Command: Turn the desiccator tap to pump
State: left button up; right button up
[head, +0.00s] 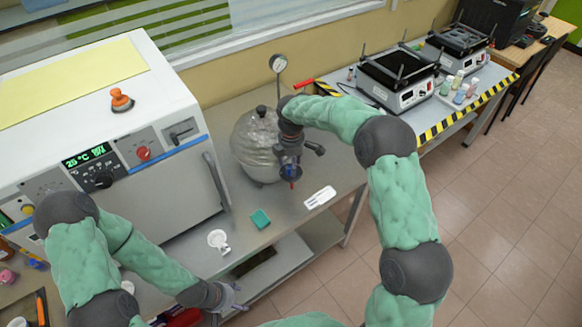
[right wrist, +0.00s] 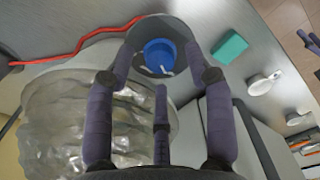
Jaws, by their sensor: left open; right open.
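The desiccator (head: 252,150), a clear rippled glass vessel with a dark knob on top, stands on the grey bench right of the white oven. It also fills the lower left of the right wrist view (right wrist: 70,125). My right gripper (head: 291,172) is at the vessel's right side, pointing down, its fingers open. In the right wrist view, a round blue part (right wrist: 160,56) shows beyond and between the spread fingers; contact cannot be told. I cannot make out the tap or its setting for certain. My left gripper (head: 228,298) is open and empty at the bench's front edge.
A white oven (head: 160,165) stands left of the desiccator. A gauge (head: 278,63) rises behind it. A teal block (head: 260,219), a white dish (head: 218,240) and a white label (head: 320,197) lie in front. A red hose (right wrist: 85,42) runs behind the vessel.

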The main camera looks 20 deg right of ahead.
jog(key=shift+f, duration=0.75)
grip_shut()
